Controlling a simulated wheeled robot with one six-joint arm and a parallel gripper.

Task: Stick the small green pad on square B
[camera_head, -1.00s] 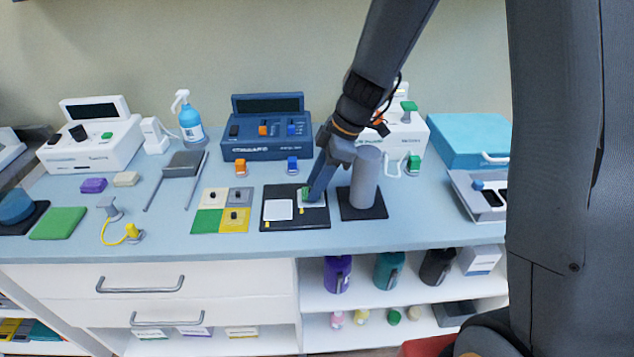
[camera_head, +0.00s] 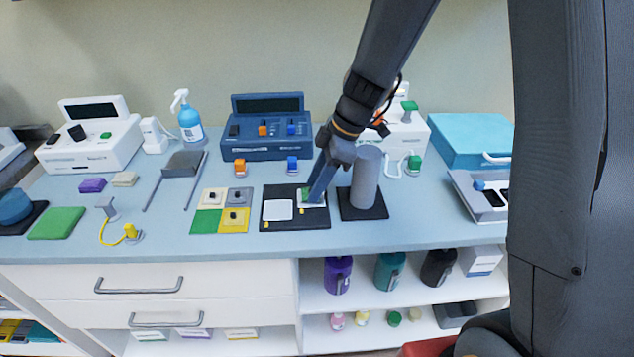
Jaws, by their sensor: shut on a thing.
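A black board (camera_head: 286,222) lies on the counter with two white squares, a left one (camera_head: 278,210) and a right one (camera_head: 305,204). A small yellow mark is by each; any letters are too small to read. My gripper (camera_head: 313,197) points down over the right square and covers part of it. It is shut on the small green pad (camera_head: 304,192), of which a little shows at the left of the fingertips. The pad is at or just above the right square; I cannot tell if it touches.
A grey cylinder (camera_head: 366,180) stands on a dark base close to the right of my gripper. A four-colour board (camera_head: 205,222) with small black-knobbed pieces lies to the left. A blue device (camera_head: 262,147) stands behind. The counter front is clear.

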